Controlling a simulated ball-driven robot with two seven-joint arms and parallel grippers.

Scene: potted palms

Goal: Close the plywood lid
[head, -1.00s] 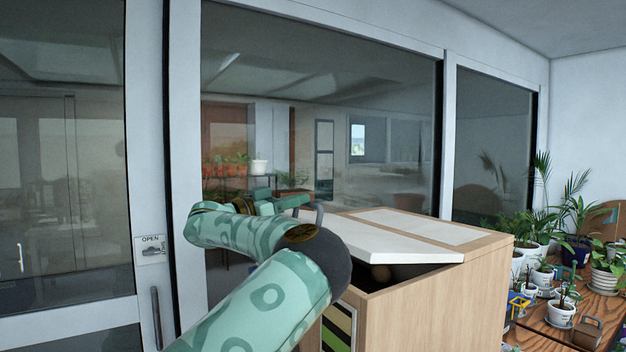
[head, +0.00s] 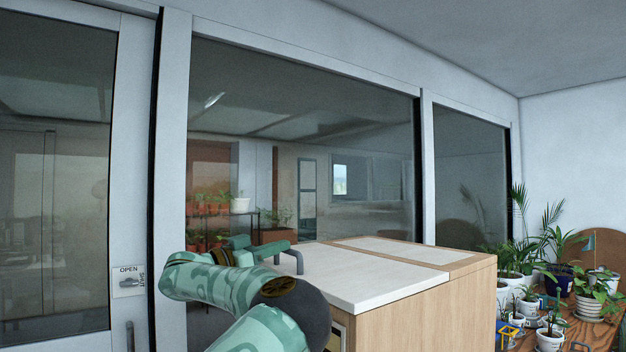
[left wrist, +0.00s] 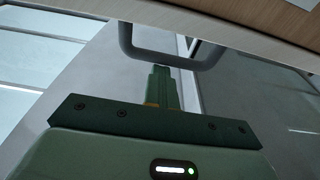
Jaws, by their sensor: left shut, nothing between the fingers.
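The plywood lid (head: 352,281) is a pale panel on top of a wooden box (head: 412,311). It lies flat on the box, with no gap showing along the visible side. A grey bar handle (head: 297,258) is at the lid's left edge. It also shows in the left wrist view (left wrist: 128,45), below the wood edge. My left gripper (head: 270,245) is shut and empty beside the handle. In the left wrist view its closed fingers (left wrist: 160,72) point at the handle; I cannot tell whether they touch it. My right gripper is out of view.
A large window (head: 300,120) and a door (head: 60,180) stand behind and left. A wooden table (head: 590,333) with several potted plants (head: 590,290) is at the right, beyond the box. The space above the lid is clear.

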